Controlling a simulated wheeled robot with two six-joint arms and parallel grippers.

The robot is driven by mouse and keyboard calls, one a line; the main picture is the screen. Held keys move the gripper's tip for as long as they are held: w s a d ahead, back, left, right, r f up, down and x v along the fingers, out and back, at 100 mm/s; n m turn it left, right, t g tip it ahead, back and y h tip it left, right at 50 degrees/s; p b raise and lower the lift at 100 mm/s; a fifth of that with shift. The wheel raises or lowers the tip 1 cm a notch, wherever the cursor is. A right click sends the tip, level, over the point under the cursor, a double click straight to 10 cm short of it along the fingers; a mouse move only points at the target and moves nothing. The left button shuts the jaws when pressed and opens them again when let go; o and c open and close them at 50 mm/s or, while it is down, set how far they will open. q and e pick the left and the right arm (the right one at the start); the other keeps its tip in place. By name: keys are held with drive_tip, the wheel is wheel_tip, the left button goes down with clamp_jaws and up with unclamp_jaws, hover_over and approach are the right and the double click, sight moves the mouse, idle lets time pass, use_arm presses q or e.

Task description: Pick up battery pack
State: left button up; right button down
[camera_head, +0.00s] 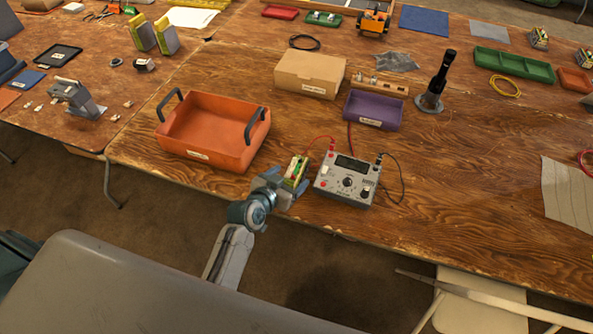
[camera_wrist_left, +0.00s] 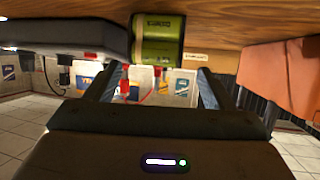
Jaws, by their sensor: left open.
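The battery pack (camera_head: 296,168), green and yellow with a pale label, stands near the table's front edge, just left of the grey multimeter (camera_head: 347,180). My left gripper (camera_head: 285,187) is open at the near side of the pack and hides its lower part in the head view. In the left wrist view, which looks upside down, the pack (camera_wrist_left: 158,40) lies in line with the gap between the two fingers (camera_wrist_left: 158,82), at or just past their tips. I cannot tell whether the fingers touch it. My right gripper is out of view.
An orange tray (camera_head: 205,148) with dark handles stands left of the pack. The multimeter with red and black leads is close on the right. A purple bin (camera_head: 373,110) and cardboard box (camera_head: 310,73) stand behind.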

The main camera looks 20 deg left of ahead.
sight(297, 171)
use_arm(q)
drive_tip(key=shift+x, duration=1.2)
drive_tip(key=shift+s, duration=0.1)
clamp_jaws()
drive_tip(key=shift+r, duration=0.15)
